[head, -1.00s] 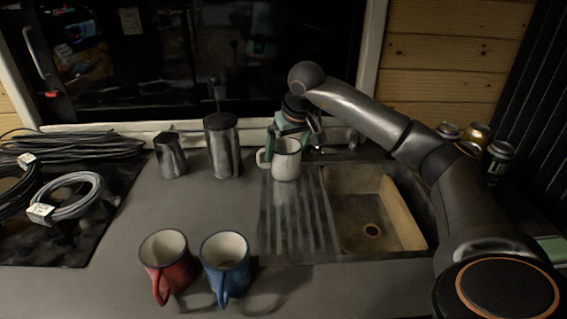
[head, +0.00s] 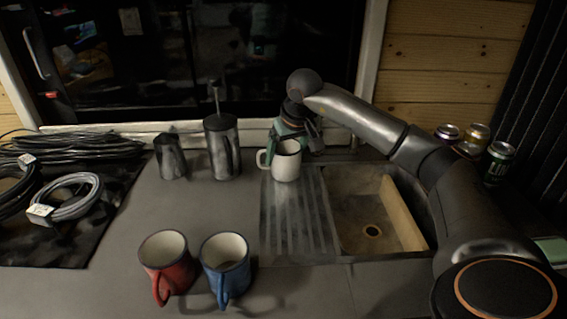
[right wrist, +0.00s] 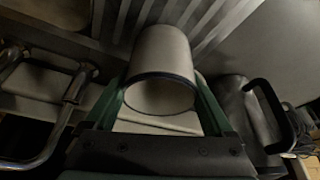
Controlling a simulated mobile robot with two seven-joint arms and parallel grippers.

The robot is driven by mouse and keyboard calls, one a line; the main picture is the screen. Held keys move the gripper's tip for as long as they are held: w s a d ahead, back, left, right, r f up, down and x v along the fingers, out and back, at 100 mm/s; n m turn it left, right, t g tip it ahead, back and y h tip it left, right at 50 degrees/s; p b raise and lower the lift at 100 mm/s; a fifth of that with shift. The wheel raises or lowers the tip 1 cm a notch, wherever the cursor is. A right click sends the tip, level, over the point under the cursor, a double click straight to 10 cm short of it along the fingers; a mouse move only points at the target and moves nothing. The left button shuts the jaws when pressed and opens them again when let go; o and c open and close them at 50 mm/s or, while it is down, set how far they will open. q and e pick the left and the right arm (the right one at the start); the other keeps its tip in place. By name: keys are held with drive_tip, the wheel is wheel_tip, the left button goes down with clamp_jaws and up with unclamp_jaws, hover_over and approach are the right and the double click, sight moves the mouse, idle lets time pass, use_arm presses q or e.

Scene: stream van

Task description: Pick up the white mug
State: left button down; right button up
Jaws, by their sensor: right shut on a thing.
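The white mug (head: 286,164) with a dark rim stands upright at the upper left of the sink's ribbed drainboard, its handle to the left in the head view. My right gripper (head: 290,136) reaches it from behind, with its green fingers partly hidden by the mug. In the right wrist view, the mug (right wrist: 162,72) lies between the two green fingers of my right gripper (right wrist: 163,100), which is shut on it. I cannot tell whether the mug's base is off the drainboard. My left gripper is out of view.
A metal French press (head: 222,147) and a metal pitcher (head: 170,157) stand left of the mug. A red mug (head: 167,262) and a blue mug (head: 226,266) stand in front. The sink basin (head: 365,210) is at right. Cans (head: 498,161) and coiled cables (head: 75,196) flank the counter.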

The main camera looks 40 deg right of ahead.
drive_tip(key=c, duration=0.3)
drive_tip(key=shift+r, duration=0.1)
drive_tip(key=shift+r, duration=0.1)
drive_tip(key=shift+r, duration=1.1)
drive_tip(key=shift+s+a+r, duration=1.25)
drive_tip(key=shift+s+r, duration=0.5)
drive_tip(key=shift+s, duration=0.2)
drive_tip(key=shift+s+a+r, duration=1.25)
drive_tip(key=shift+s+r, duration=0.5)
drive_tip(key=shift+s, duration=0.2)
drive_tip(key=shift+s+a+r, duration=1.25)
drive_tip(key=shift+s+r, duration=0.5)
drive_tip(key=shift+s, duration=0.2)
